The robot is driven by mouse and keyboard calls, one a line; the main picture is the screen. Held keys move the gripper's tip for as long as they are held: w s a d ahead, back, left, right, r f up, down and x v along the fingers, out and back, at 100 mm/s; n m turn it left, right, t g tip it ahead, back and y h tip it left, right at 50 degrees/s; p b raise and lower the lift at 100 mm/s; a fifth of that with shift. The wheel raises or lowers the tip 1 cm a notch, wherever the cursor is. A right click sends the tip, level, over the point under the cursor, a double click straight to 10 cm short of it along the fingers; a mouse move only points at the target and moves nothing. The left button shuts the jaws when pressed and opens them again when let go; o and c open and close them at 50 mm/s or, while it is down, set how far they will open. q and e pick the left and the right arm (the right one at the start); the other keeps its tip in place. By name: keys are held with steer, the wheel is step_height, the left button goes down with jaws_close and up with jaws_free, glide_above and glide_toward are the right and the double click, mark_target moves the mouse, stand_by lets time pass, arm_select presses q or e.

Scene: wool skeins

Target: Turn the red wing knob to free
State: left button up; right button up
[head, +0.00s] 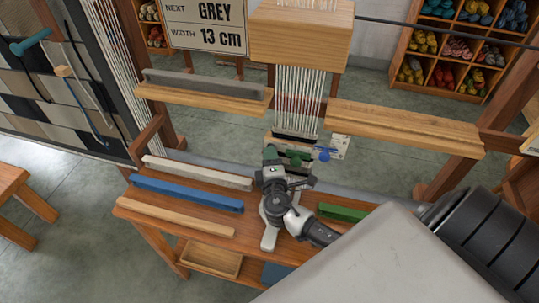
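My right gripper (283,178) is in front of the hanging threads, over the back edge of the wooden bench. My own wrist blocks the view of its fingertips, so I cannot tell whether they are open or shut, or touching anything. Just beyond it are a dark green part (298,154) and a blue knob (323,155), beside a small white marked plate (340,146). I can make out no red wing knob; it may be hidden behind the gripper. My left gripper is not in view.
The bench (160,222) carries a white bar (198,172), a blue bar (187,193), a pale wooden bar (178,216) and a green bar (343,213). Wooden rails (405,128) flank the threads. A sign (208,26) hangs behind. Wool shelves stand at the back right.

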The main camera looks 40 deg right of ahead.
steer(key=shift+w+d, duration=0.2)
steer(key=shift+w, duration=0.25)
steer(key=shift+c, duration=0.3)
jaws_close()
steer(key=shift+w+a+r+n+g+h+p, duration=0.1)
steer(key=shift+n+g+h+p, duration=0.25)
steer(key=shift+n+g+p, duration=1.6)
steer(key=shift+w+a+r+n+g+h+p, duration=0.15)
steer(key=shift+n+g+h+p, duration=0.25)
steer(key=shift+n+p, duration=2.9)
steer(key=shift+s+r+n+g+h+p, duration=0.2)
steer(key=shift+n+g+p, duration=1.15)
steer(key=shift+p, duration=2.45)
steer(key=shift+w+f, duration=0.1)
steer(key=shift+f, duration=0.05)
